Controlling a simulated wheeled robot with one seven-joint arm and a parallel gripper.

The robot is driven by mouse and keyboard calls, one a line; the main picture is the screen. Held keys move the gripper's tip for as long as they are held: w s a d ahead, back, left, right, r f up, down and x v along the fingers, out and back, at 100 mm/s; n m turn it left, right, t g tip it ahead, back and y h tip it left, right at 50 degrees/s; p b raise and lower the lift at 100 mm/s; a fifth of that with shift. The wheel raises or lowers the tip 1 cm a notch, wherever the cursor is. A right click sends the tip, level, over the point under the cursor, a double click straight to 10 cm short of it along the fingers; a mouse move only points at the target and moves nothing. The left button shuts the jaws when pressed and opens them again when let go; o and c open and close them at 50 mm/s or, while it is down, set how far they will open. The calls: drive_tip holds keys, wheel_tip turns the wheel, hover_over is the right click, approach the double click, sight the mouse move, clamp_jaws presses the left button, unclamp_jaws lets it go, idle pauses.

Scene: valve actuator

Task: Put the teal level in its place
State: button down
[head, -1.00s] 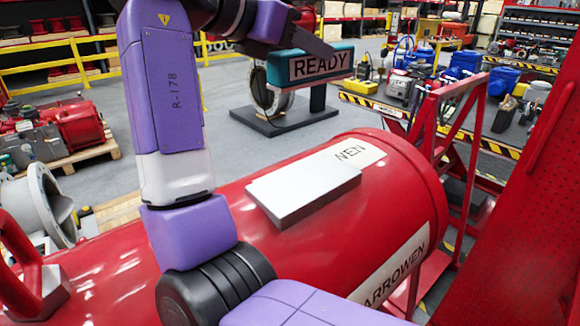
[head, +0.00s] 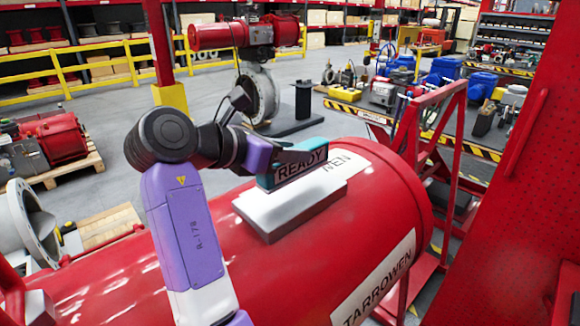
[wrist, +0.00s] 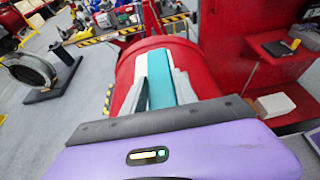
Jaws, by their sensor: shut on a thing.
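The teal level (head: 299,169) is a long bar with a pale READY label on its side. My gripper (wrist: 161,84) is shut on the level, and its two grey fingers stand on either side of the bar in the wrist view. The level is over a flat light-grey block (head: 270,222) on top of the big red cylinder (head: 350,238). I cannot tell whether the level touches the block.
A white lettered label (head: 352,160) lies on the cylinder behind the block. A red frame (head: 440,150) stands at the cylinder's right end, and a tall red panel (head: 520,200) rises at the right. A flanged valve (head: 262,95) stands on the floor beyond.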

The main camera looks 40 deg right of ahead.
sight(290, 169)
drive_tip(key=shift+f, duration=1.8)
drive_tip(key=c, duration=1)
unclamp_jaws()
drive_tip(key=shift+f, duration=0.15)
drive_tip(key=shift+o, duration=0.2)
drive_tip(key=b+v, duration=0.1)
drive_tip(key=v, duration=1.1)
drive_tip(key=shift+b, duration=0.3)
